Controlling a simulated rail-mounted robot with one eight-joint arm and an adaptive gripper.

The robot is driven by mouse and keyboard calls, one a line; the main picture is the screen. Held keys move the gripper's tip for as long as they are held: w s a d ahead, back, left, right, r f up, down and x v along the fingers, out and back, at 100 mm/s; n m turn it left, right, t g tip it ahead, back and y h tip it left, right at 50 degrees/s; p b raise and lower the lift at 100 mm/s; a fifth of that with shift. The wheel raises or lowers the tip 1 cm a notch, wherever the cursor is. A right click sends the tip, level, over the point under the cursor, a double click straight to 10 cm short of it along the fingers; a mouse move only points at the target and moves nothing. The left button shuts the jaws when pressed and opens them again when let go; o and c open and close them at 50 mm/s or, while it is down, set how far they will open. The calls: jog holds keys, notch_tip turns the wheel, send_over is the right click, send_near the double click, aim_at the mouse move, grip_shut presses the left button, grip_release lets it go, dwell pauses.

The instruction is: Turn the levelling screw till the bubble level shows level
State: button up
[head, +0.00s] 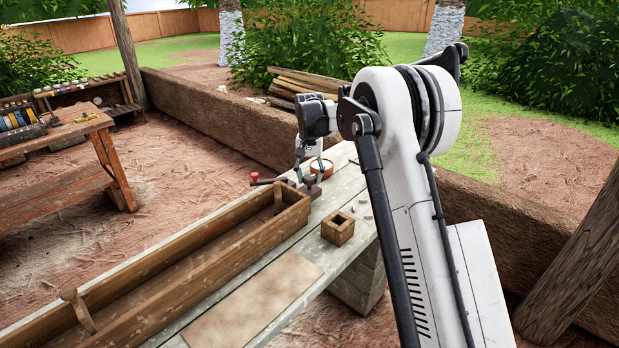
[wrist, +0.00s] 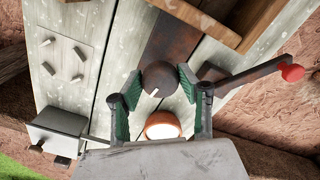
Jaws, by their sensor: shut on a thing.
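The levelling screw appears as a dark round knob (wrist: 160,74) with a short white mark on its rim, at the end of a rusty dark plate (wrist: 178,38) in the wrist view. My gripper (wrist: 158,88) has its green-padded fingers on either side of the knob and is shut on it. In the head view my gripper (head: 311,172) points down at the far end of the bench; the knob is hard to make out there. An orange round rim with a pale inside (wrist: 163,125) lies just below the knob in the wrist view. I cannot pick out a bubble or its position.
A crank with a red ball handle (wrist: 292,72) stands close to the right finger. A pale plate with several small pegs (wrist: 63,57) and a grey box (wrist: 57,126) lie left. On the bench (head: 352,268) are a long wooden trough (head: 180,285) and a small wooden box (head: 338,230).

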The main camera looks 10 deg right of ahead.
aim_at(309, 177)
jog(key=o, duration=1.1)
jog(key=shift+o, duration=0.2)
jog(key=shift+r, duration=0.15)
notch_tip(309, 177, up, 12)
